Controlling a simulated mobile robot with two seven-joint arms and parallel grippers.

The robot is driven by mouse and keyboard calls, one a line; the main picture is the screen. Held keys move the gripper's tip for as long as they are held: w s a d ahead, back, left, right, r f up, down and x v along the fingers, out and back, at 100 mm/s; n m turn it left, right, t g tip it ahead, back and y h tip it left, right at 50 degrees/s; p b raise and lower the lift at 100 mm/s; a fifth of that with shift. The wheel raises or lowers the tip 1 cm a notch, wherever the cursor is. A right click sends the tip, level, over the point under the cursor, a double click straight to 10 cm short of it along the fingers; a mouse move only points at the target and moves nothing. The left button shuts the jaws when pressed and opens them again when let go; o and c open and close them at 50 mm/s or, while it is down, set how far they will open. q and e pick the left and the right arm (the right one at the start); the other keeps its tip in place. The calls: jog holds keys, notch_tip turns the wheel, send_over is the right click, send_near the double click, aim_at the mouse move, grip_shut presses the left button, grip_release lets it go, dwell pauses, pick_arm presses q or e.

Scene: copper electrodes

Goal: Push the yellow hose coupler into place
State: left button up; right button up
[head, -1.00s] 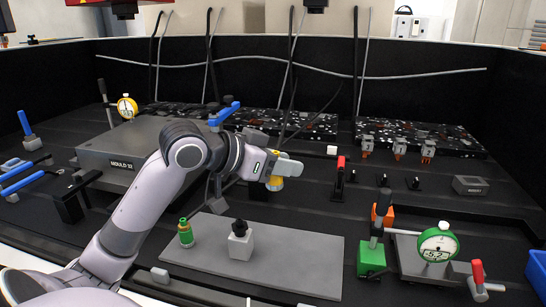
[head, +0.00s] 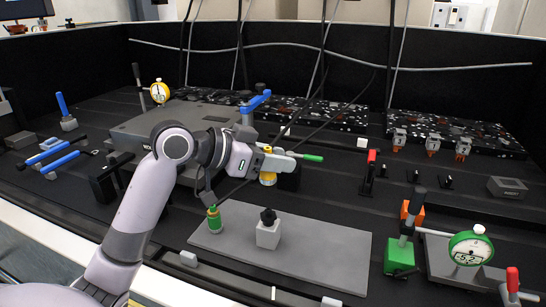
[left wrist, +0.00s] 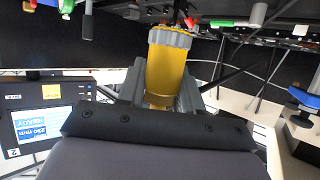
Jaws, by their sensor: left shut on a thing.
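The yellow hose coupler (head: 268,179) is held by my left gripper (head: 272,168), above the black worktop beside the grey mould box. In the left wrist view the coupler (left wrist: 167,68) is a yellow cylinder with a grey ribbed collar, clasped between the two fingers. The gripper hides part of it in the head view. A green-handled part (head: 312,158) shows just right of the gripper; I cannot tell whether it touches the coupler. A green coupler (head: 214,219) stands on the grey mat. My right gripper is not in view.
The grey mat (head: 335,250) also holds a grey block with a black knob (head: 268,230). The mould box (head: 150,130) lies behind my left arm. A red-handled clamp (head: 370,170) stands to the right. A green dial gauge (head: 470,248) is at front right.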

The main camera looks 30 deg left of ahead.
aim_at(276, 179)
pick_arm(q)
jog(key=shift+r, duration=0.1)
jog(key=shift+f, duration=0.2)
notch_tip(276, 179, down, 4)
jog(key=b, duration=0.2)
jog(key=shift+f+b, duration=0.1)
jog(key=shift+b, duration=0.2)
jog(key=shift+f+b, duration=0.45)
jog(key=shift+f, duration=0.25)
jog(key=shift+f+b, duration=0.75)
jog(key=shift+f, duration=0.55)
jog(key=o, duration=1.2)
jog(key=shift+s+a, duration=0.1)
